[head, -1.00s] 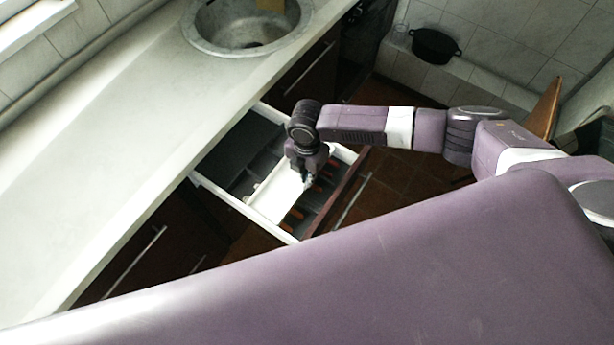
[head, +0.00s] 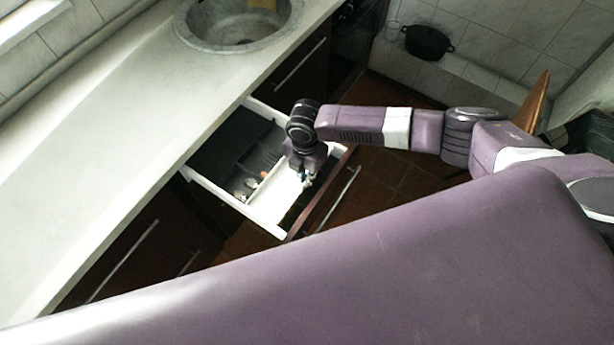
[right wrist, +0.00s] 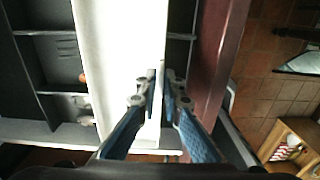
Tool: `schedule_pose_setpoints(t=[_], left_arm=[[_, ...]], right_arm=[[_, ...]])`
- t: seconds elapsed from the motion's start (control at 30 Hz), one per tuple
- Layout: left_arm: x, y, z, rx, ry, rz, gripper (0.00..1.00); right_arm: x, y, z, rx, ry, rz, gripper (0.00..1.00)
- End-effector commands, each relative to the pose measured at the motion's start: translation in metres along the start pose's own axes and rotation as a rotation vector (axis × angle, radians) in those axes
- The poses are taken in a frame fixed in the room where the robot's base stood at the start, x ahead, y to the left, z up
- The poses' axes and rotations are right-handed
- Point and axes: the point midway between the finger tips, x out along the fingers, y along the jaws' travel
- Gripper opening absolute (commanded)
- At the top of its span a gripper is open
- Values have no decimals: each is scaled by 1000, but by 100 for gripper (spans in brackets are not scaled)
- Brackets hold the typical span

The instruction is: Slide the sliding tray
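The sliding tray (head: 272,198) is a white shallow tray inside the open drawer, near the drawer's front panel. It also shows as a wide white band in the right wrist view (right wrist: 118,50). My right gripper (head: 306,178) is over the tray's front side, pointing down. In the right wrist view its blue-padded fingers (right wrist: 164,78) are close together, one on each side of the tray's edge, and look shut on it. My left gripper is in no view.
The white-walled drawer (head: 215,195) has dark compartments; small items (head: 252,183) lie left of the tray. The brown front panel (head: 325,190) has a bar handle. The counter (head: 110,150) with a sink (head: 238,22) lies to the left. A black pot (head: 428,41) stands on a far ledge.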

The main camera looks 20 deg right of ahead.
Motion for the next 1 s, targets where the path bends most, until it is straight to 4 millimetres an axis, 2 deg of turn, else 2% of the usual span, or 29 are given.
schedule_pose_setpoints(t=[0.03,0.13,0.27,0.47,0.57,0.9,1.0], left_arm=[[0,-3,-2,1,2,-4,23],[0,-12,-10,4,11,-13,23],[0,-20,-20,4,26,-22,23],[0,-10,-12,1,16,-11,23],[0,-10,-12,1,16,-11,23],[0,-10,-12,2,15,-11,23],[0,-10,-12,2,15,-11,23]], right_arm=[[-1,1,0,0,0,3,14],[-1,1,0,0,0,2,23],[0,0,0,0,0,1,23],[-4,1,0,0,0,2,23],[-17,2,0,-2,-1,5,23],[-87,1,0,-1,-1,5,23],[-103,1,0,-2,-1,4,23]])
